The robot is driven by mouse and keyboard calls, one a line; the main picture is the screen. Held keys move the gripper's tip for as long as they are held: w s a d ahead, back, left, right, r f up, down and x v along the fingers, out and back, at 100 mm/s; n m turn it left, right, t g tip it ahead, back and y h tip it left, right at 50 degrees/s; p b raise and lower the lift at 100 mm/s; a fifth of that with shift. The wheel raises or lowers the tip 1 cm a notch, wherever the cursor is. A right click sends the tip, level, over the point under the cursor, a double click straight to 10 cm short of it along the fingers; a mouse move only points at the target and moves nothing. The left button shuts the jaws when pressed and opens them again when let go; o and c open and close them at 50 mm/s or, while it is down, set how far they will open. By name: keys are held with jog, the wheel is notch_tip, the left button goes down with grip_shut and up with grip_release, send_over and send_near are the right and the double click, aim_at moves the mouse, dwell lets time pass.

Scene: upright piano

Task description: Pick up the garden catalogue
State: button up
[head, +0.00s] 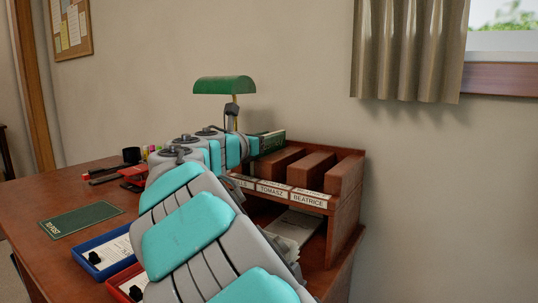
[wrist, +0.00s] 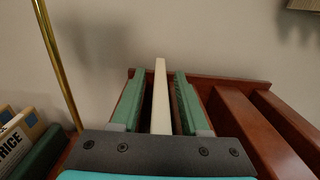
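In the wrist view a thin cream upright edge (wrist: 160,95), apparently the same booklet seen edge-on, rises between the two fingers of my gripper (wrist: 160,98). The fingers are apart, one on each side of it, with a narrow gap visible on both sides.
The wooden organiser (head: 345,182) has name labels, including TOMASZ and BEATRICE. A green lamp (head: 224,85) stands behind my arm; its brass pole (wrist: 58,65) is left of my gripper. A green mat (head: 80,218), blue tray (head: 88,243) and red tray (head: 115,284) lie front left.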

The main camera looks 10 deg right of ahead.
grip_shut()
jog(key=shift+r, duration=0.1)
dwell(0.5)
